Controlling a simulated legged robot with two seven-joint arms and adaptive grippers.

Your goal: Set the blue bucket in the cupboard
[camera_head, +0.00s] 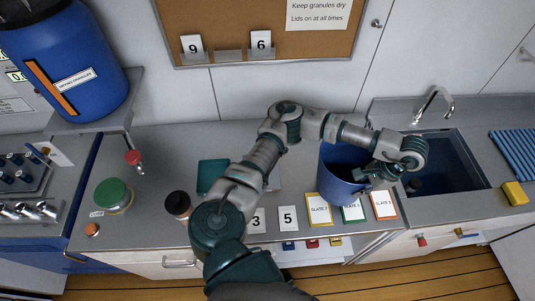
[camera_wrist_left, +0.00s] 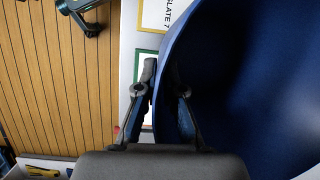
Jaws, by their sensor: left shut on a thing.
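The blue bucket (camera_head: 338,187) is upright at the front of the grey counter, left of the sink, and also fills the right of the left wrist view (camera_wrist_left: 265,80). My left gripper (camera_head: 362,174) reaches it from the right and is shut on its rim. In the left wrist view, one finger is inside the bucket wall and one outside (camera_wrist_left: 165,95). I cannot tell whether the bucket's base touches the counter.
Slate cards (camera_head: 318,209) and number cards (camera_head: 287,219) line the counter's front edge. A green-lidded jar (camera_head: 113,195) and a dark jar (camera_head: 178,204) stand left. A large blue drum (camera_head: 70,60) is at upper left.

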